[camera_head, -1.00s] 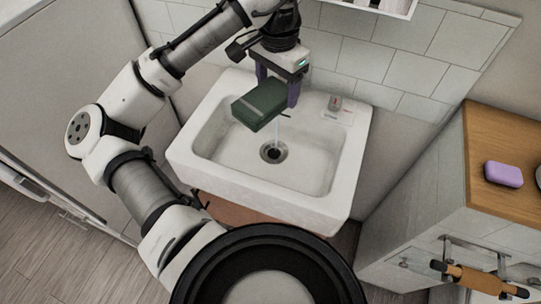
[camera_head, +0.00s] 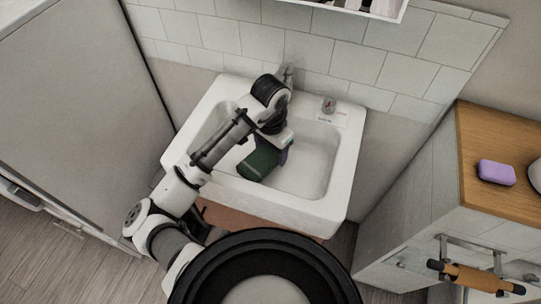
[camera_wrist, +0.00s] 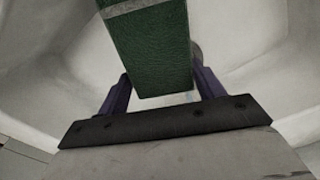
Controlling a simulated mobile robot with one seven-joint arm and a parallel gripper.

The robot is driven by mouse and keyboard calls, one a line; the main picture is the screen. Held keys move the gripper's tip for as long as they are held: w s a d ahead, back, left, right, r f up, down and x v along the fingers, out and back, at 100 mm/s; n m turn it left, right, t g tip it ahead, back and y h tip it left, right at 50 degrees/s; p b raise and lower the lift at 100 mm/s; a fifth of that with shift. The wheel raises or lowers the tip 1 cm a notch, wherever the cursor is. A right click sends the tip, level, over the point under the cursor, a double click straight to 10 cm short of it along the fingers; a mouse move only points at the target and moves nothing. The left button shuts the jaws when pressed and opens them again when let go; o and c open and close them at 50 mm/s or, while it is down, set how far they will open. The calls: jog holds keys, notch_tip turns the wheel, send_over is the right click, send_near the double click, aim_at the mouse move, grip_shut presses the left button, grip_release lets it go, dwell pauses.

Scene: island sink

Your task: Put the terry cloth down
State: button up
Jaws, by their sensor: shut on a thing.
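The green terry cloth (camera_head: 258,163) is a folded, block-like piece inside the white sink (camera_head: 205,127). It also fills the top middle of the wrist view (camera_wrist: 152,50), with a pale grey stripe across it. My gripper (camera_head: 281,155) is down in the basin, its purple fingers on either side of the cloth, shut on it. In the wrist view the gripper (camera_wrist: 160,92) holds the cloth between its fingers. My arm hides part of the basin's left and the drain. Whether the cloth touches the basin floor cannot be told.
The faucet (camera_head: 287,75) stands at the sink's back edge, with a small item (camera_head: 328,105) on the back right rim. A wooden counter (camera_head: 485,140) at right carries a purple soap-like block (camera_head: 496,173). The basin's right side is clear.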

aim_at(270, 157)
jog(key=shift+f, duration=1.75)
jog(key=shift+f, duration=0.15)
jog(key=o, duration=1.1)
jog(key=shift+c, duration=0.2)
notch_tip(270, 157, up, 12)
jog(key=shift+r, duration=0.2)
